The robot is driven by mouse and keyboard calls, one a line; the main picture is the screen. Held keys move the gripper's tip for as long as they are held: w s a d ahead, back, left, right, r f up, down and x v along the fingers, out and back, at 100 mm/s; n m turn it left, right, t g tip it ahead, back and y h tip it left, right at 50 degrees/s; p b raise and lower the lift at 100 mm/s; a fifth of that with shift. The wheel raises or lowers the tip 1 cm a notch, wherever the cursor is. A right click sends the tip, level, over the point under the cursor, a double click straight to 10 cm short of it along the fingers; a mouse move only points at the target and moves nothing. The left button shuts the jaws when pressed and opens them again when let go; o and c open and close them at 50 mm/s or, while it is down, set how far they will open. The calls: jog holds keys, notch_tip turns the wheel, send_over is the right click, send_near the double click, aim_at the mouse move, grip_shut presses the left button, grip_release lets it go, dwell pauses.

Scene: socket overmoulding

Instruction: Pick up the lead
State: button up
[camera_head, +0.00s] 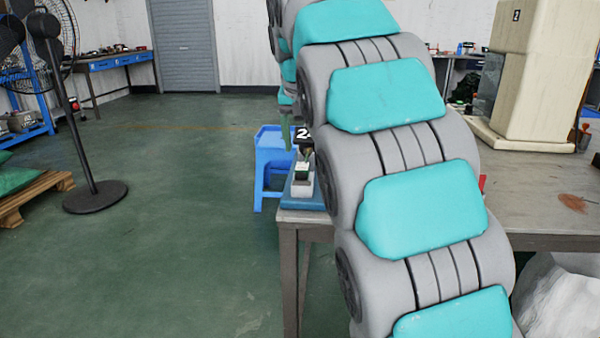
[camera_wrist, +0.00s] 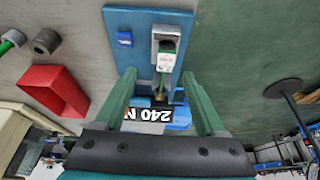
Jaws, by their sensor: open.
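My gripper (camera_wrist: 159,76) is open in the wrist view, its two green fingers apart with nothing held between them. A small white and green piece (camera_wrist: 165,62), probably the end of the lead, stands on a blue board (camera_wrist: 146,38) just beyond the fingertips. It sits at a grey-white block (camera_wrist: 165,36). I cannot make out a cable.
A red open box (camera_wrist: 52,88) and a green-cored grey cylinder (camera_wrist: 10,42) lie on the table to the left in the wrist view. A beige machine (camera_head: 545,70) stands on the table (camera_head: 530,200) at right. A blue stool (camera_head: 270,160) is behind the corner.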

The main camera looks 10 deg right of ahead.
aim_at(302, 165)
jog(key=shift+w+a+r, duration=0.1)
jog(key=shift+w+r, duration=0.05)
jog(key=shift+r, duration=0.1)
jog(key=shift+f, duration=0.1)
jog(key=shift+x, duration=1.1)
jog(key=shift+w+a+p+x, duration=0.1)
jog(key=shift+a+p+x, duration=0.15)
jog(key=shift+x, duration=1.1)
jog(key=shift+w+a+p+x, duration=0.15)
jog(key=shift+p+x, duration=0.1)
jog(key=shift+x, duration=1.15)
jog(key=shift+d, duration=0.15)
grip_shut()
